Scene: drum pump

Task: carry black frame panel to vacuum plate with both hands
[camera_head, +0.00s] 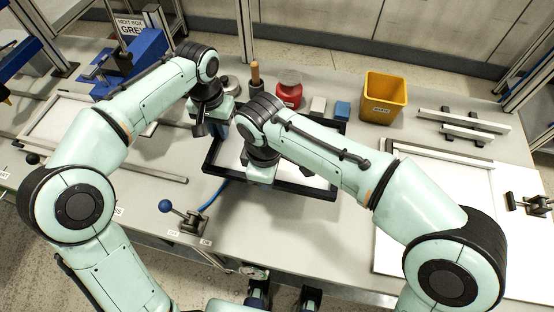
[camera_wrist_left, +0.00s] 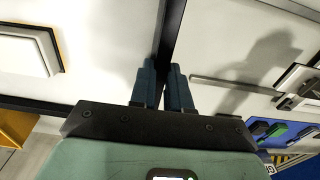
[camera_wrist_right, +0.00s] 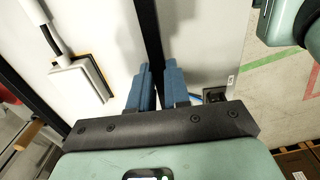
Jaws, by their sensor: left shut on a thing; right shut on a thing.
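The black frame panel (camera_head: 312,189) is in the middle of the bench in the head view, a black rim around a pale inside. My left gripper (camera_wrist_left: 163,88) is shut on one bar of its rim, at the frame's left side in the head view (camera_head: 222,132). My right gripper (camera_wrist_right: 158,88) is shut on another stretch of the rim, at the near side in the head view (camera_head: 262,184). My arms hide much of the frame. I cannot clearly make out the vacuum plate, nor tell whether the frame touches anything below.
A blue-knobbed lever (camera_head: 166,206) with a blue hose stands in front of the frame. Behind are a red jar (camera_head: 289,92), a blue block (camera_head: 342,111) and a yellow bin (camera_head: 384,98). A white board (camera_head: 430,205) lies right. Bare bench lies between lever and board.

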